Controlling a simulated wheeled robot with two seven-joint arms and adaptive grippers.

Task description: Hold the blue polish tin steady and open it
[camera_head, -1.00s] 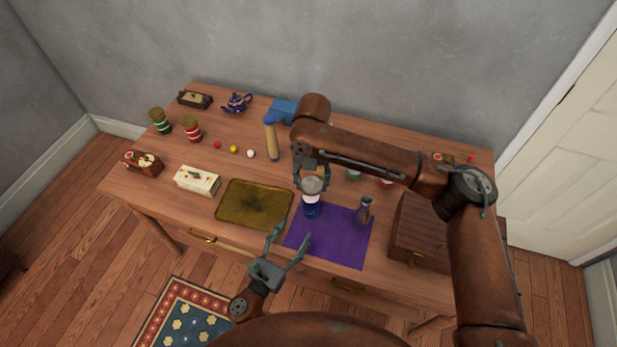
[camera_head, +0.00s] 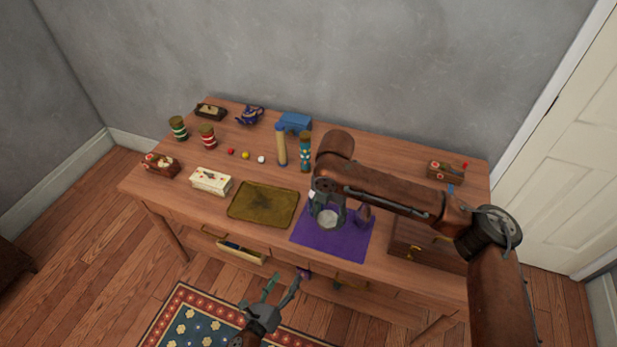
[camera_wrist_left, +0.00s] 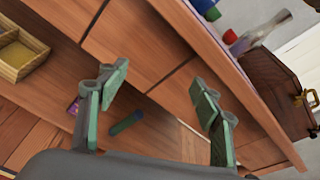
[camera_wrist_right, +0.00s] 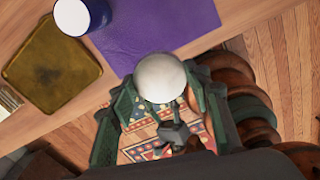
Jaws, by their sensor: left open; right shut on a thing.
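My right gripper (camera_head: 328,208) is shut on a round pale grey lid (camera_head: 328,220), which is apart from the tin, over the cloth's front side. The lid also shows between the fingers in the right wrist view (camera_wrist_right: 160,77). My left gripper (camera_head: 284,286) is open and empty, low in front of the table, away from the tin.
A brass tray (camera_head: 263,205) lies left of the purple cloth (camera_head: 328,245). A wooden chest (camera_head: 425,245) stands at the right. A drawer (camera_head: 241,251) stands open at the table's front. A green cylinder (camera_wrist_left: 127,122) lies below the table.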

